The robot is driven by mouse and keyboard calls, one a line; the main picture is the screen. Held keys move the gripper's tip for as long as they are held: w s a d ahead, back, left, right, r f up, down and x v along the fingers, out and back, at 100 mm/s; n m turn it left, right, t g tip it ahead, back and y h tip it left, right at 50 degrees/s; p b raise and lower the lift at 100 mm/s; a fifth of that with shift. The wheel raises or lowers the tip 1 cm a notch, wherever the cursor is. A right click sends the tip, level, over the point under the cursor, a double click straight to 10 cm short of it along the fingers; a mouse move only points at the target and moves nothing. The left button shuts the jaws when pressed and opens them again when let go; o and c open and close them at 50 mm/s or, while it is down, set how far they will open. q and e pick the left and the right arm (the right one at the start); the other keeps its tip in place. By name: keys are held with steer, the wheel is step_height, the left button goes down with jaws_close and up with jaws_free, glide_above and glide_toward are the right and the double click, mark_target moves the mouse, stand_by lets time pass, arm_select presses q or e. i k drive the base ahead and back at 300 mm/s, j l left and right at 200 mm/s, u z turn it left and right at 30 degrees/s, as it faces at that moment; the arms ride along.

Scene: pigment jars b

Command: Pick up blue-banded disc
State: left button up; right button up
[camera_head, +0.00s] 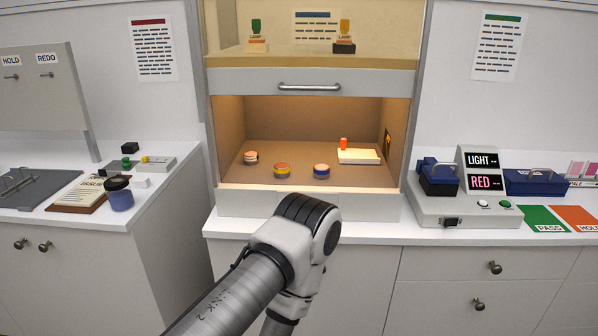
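The blue-banded disc (321,172) sits on the floor of the lit cabinet, right of the middle near the front. It has an orange-pink top and a blue band around its side. A disc with a yellow band (282,171) stands to its left, apart from it. A third disc with a pale band (250,158) stands farther left and farther back. One of my arms is in the lower middle, outside the cabinet and below its front edge; its bend shows, but its gripper does not. Neither gripper is in view.
The cabinet's raised sash (308,83) leaves the front open. A bright pale block (359,156) with a small red piece stands inside at the back right. A lamp-testing unit (465,208) stands on the right counter. A jar with a dark lid (120,195) stands on the left counter.

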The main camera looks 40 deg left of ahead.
mark_target(321, 171)
steer(key=i+l+u, duration=0.1)
steer(key=u, duration=0.3)
steer(key=i+l+u, duration=0.1)
steer(key=u, duration=0.3)
steer(key=i, duration=0.05)
